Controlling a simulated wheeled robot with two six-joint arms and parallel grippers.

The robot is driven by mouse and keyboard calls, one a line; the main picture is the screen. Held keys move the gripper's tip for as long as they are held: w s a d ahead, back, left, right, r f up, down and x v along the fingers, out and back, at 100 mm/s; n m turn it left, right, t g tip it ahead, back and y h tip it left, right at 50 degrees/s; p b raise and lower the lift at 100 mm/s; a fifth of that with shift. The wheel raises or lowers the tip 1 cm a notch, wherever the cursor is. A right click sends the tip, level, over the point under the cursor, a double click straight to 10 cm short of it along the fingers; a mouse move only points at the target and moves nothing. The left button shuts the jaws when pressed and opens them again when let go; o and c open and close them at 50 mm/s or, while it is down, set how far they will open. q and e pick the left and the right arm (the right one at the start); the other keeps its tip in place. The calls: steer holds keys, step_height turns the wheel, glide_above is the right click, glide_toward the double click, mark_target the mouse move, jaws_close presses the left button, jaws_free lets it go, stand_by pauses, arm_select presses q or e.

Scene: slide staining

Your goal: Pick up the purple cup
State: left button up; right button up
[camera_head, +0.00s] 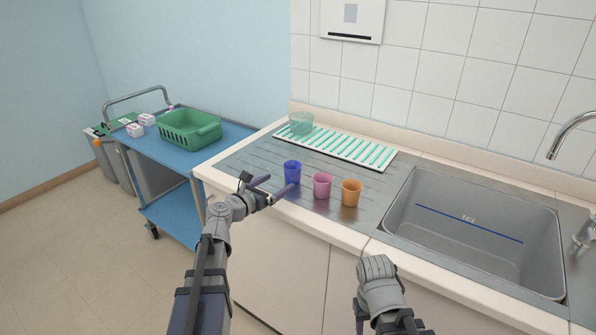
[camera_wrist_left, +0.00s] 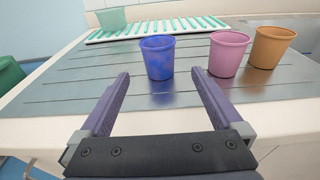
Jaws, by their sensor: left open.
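The purple cup (camera_head: 292,172), a deep blue-violet tumbler, stands upright on the metal drainboard at the left of a row of cups. My left gripper (camera_head: 276,186) is open and empty just in front of it, at the counter's front edge. In the left wrist view the purple cup (camera_wrist_left: 157,58) stands beyond the fingertips, roughly centred between them, and appears apart from them. My right gripper is not visible; only part of that arm shows at the bottom of the head view.
A pink cup (camera_head: 322,186) and an orange cup (camera_head: 351,193) stand right of the purple one. Behind is a slatted white-green rack (camera_head: 345,147) with a green translucent cup (camera_head: 300,123). The sink (camera_head: 470,240) is right; a blue trolley (camera_head: 228,136) with a green basket (camera_head: 190,128) is left.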

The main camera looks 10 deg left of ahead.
mark_target(287, 177)
arm_select(q)
steer(key=shift+x, duration=1.35)
steer(key=shift+f+b+x, duration=0.15)
steer(key=shift+b+x, duration=0.35)
steer(key=shift+x, duration=0.8)
steer(key=shift+f+b+x, duration=0.2)
steer(key=shift+b+x, duration=0.25)
steer(key=shift+x, duration=0.85)
steer(key=shift+s+a, duration=0.1)
steer(key=shift+a, duration=0.05)
steer(key=c, duration=1.4)
steer(key=shift+r, duration=0.25)
step_height(287, 177, up, 10)
steer(key=p, duration=1)
steer(key=shift+f, duration=0.2)
